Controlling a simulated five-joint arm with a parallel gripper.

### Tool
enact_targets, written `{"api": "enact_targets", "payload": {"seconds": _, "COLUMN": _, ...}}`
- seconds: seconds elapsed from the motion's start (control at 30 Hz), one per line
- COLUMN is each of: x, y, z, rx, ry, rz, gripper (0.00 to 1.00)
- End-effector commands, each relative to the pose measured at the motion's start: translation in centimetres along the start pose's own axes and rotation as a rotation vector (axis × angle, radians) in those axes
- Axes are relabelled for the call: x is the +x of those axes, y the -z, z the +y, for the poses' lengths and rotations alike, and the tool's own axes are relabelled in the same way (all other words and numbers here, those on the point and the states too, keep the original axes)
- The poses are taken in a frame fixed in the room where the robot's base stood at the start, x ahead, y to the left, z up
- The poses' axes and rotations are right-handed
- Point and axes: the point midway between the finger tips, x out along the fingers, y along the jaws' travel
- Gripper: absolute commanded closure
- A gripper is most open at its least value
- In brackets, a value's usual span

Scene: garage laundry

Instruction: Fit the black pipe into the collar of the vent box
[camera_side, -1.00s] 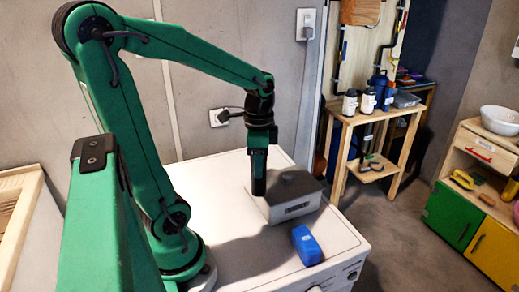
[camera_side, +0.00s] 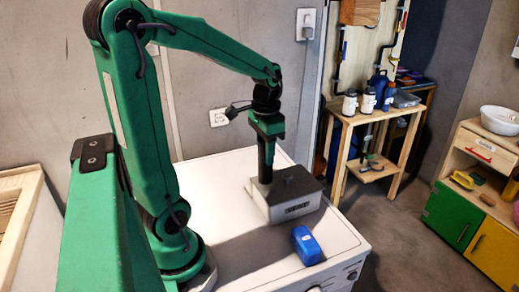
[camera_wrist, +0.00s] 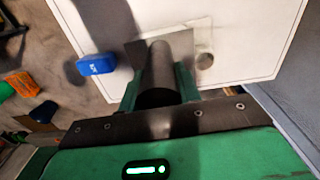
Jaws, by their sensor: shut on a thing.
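The black pipe (camera_side: 266,166) hangs upright from my gripper (camera_side: 267,141), which is shut on its upper part. In the wrist view the pipe (camera_wrist: 158,75) stands between the green fingers. The pale grey vent box (camera_side: 295,211) with a dark top sits on the white machine top. In the side view the pipe's lower end overlaps the left back part of the box. I cannot tell whether it touches the box. The collar is not clear in the side view. A small round shape (camera_wrist: 205,61) right of the pipe in the wrist view may be it.
A blue box-like object (camera_side: 306,245) lies on the white machine top (camera_side: 250,258), in front of the vent box. The wrist view shows it left of the pipe. A wall socket (camera_side: 218,117) is behind the arm. A wooden bench with bottles stands farther right.

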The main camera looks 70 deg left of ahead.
Motion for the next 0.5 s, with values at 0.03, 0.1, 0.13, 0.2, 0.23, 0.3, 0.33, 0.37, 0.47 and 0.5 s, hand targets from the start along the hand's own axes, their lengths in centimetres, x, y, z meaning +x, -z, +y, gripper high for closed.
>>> {"api": "enact_targets", "payload": {"seconds": 0.03, "x": 0.0, "y": 0.5, "z": -0.5, "rx": -0.059, "ry": -0.001, "rz": -0.001, "gripper": 0.89}}
{"api": "enact_targets", "payload": {"seconds": 0.1, "x": -0.1, "y": 1.1, "z": -1.1, "rx": -0.147, "ry": -0.001, "rz": -0.001, "gripper": 0.89}}
{"api": "enact_targets", "payload": {"seconds": 0.13, "x": -0.1, "y": 1.3, "z": -1.4, "rx": -0.184, "ry": 0.000, "rz": -0.001, "gripper": 0.89}}
{"api": "enact_targets", "payload": {"seconds": 0.2, "x": -0.1, "y": 1.9, "z": -2.0, "rx": -0.271, "ry": 0.000, "rz": -0.001, "gripper": 0.89}}
{"api": "enact_targets", "payload": {"seconds": 0.23, "x": -0.2, "y": 2.1, "z": -2.3, "rx": -0.309, "ry": 0.000, "rz": 0.000, "gripper": 0.89}}
{"api": "enact_targets", "payload": {"seconds": 0.3, "x": -0.2, "y": 2.7, "z": -3.0, "rx": -0.396, "ry": 0.000, "rz": -0.001, "gripper": 0.89}}
{"api": "enact_targets", "payload": {"seconds": 0.33, "x": -0.2, "y": 3.0, "z": -3.3, "rx": -0.433, "ry": 0.000, "rz": 0.000, "gripper": 0.89}}
{"api": "enact_targets", "payload": {"seconds": 0.37, "x": -0.2, "y": 3.2, "z": -3.6, "rx": -0.470, "ry": 0.000, "rz": 0.000, "gripper": 0.89}}
{"api": "enact_targets", "payload": {"seconds": 0.47, "x": -0.2, "y": 3.9, "z": -4.6, "rx": -0.596, "ry": 0.000, "rz": 0.000, "gripper": 0.89}}
{"api": "enact_targets", "payload": {"seconds": 0.5, "x": -0.2, "y": 4.2, "z": -5.0, "rx": -0.646, "ry": 0.000, "rz": 0.000, "gripper": 0.89}}
